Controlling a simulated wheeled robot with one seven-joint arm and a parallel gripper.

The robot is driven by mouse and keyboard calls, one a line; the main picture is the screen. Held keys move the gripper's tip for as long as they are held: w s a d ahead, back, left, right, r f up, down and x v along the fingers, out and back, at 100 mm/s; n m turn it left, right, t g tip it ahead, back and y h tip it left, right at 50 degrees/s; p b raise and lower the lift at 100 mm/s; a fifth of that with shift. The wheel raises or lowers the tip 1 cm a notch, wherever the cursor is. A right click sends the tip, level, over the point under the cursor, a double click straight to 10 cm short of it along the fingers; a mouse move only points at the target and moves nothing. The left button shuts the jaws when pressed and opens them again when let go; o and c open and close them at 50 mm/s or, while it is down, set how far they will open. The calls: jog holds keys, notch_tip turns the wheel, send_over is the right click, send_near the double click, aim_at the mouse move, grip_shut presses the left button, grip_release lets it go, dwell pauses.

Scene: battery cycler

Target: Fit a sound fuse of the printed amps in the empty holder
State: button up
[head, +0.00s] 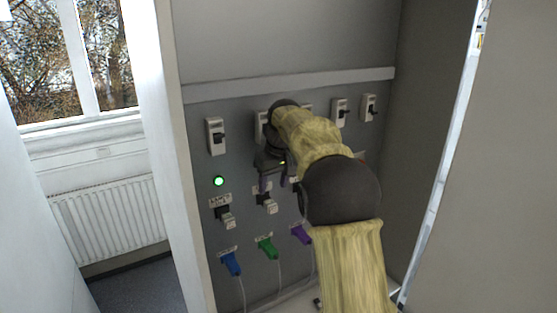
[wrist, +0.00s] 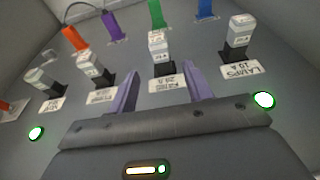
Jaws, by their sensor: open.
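My gripper (head: 273,184) is open, with two purple fingers pointing at the panel in front of the second holder from the left. In the wrist view my gripper (wrist: 162,70) has its fingers either side of that holder's label, which seems to read 20 A. This holder (wrist: 162,69) carries a pale fuse (wrist: 157,42), and I see nothing gripped. The holder labelled LAMPS 10 A (wrist: 235,53) also carries a pale fuse (wrist: 241,26). Two more holders (wrist: 102,80) and (wrist: 56,88) show pale bodies; their labels are too blurred to read. No plainly empty holder shows.
Breaker switches (head: 216,136) line the panel top. Blue (head: 231,262), green (head: 267,246) and purple (head: 300,233) cabled plugs sit below the holders; an orange plug (wrist: 73,38) shows too. Green lamps (head: 219,181) and (wrist: 36,133) are lit. My arm hides the panel's right part.

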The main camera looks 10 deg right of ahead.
jog(key=a+v, duration=0.1)
jog(key=v, duration=0.9)
jog(key=shift+d+r, duration=0.2)
jog(key=shift+d, duration=0.3)
jog(key=shift+s+f+b, duration=0.1)
jog(key=shift+b, duration=0.2)
jog(key=s+f+m+b, duration=0.1)
jog(key=s+f+b, duration=0.2)
jog(key=f, duration=0.8)
jog(key=s+f+m+h+b, duration=0.1)
jog(key=s+f+b, duration=0.6)
jog(key=s+f, duration=1.8)
notch_tip(320, 180, down, 3)
jog(key=shift+a+r+m, duration=0.1)
jog(key=shift+a+m, duration=0.2)
jog(key=shift+m, duration=0.5)
